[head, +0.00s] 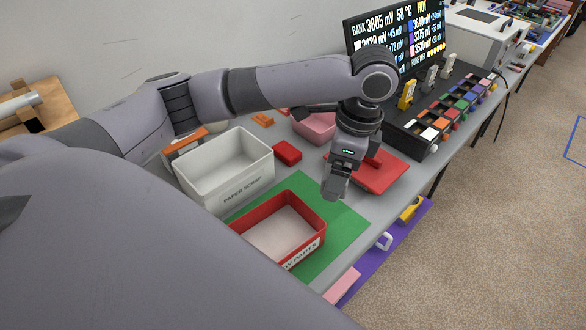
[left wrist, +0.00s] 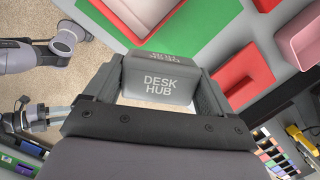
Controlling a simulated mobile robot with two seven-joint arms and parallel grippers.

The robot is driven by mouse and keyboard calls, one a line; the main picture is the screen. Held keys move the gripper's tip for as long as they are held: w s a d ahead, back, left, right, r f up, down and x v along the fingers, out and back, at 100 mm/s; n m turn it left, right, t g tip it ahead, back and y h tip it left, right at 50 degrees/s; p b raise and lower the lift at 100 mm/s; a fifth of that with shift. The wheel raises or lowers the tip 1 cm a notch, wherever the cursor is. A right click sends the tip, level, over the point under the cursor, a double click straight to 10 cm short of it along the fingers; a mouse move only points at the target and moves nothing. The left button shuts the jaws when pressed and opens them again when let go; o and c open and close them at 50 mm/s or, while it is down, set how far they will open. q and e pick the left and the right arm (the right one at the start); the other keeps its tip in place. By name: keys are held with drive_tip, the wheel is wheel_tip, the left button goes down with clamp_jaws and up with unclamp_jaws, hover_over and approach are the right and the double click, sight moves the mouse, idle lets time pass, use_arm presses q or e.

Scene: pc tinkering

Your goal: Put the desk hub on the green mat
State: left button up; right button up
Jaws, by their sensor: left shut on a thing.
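The desk hub (left wrist: 158,82) is a grey block with white lettering. It sits between the fingers of my left gripper (left wrist: 158,92), which is shut on it. In the head view my left gripper (head: 337,190) points down near the right corner of the green mat (head: 342,225), beside a red holder. The hub is mostly hidden behind the fingers there. The mat also shows at the top of the left wrist view (left wrist: 205,18). I cannot tell the height of the hub above the table. Part of my right arm shows at the left of the left wrist view; its finger state is unclear.
A red parts bin (head: 314,236) covers part of the mat. A white paper scrap bin (head: 235,190) stands left of it. The red slotted holder (head: 392,178) and pink bin (head: 316,126) are close by. Bare mat shows right of the red bin.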

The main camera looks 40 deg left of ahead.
use_arm(q)
drive_tip(key=m, duration=0.3)
drive_tip(key=w+r+m+t, duration=0.1)
drive_tip(key=m, duration=0.5)
drive_tip(key=w+r+m, duration=0.1)
drive_tip(key=m, duration=0.2)
drive_tip(key=shift+a+t+p, duration=0.1)
drive_tip(key=shift+t+p, duration=0.3)
drive_tip(key=m, duration=0.4)
drive_tip(key=w+r+m+h, duration=0.1)
drive_tip(key=m, duration=0.1)
drive_tip(key=shift+a+t, duration=0.1)
drive_tip(key=shift+t, duration=0.2)
drive_tip(key=m, duration=0.6)
approach(335, 216)
drive_tip(key=shift+h, duration=0.4)
drive_tip(key=f, duration=0.6)
drive_tip(key=shift+w+a, duration=0.2)
drive_tip(key=shift+w, duration=0.2)
drive_tip(key=shift+f, duration=0.1)
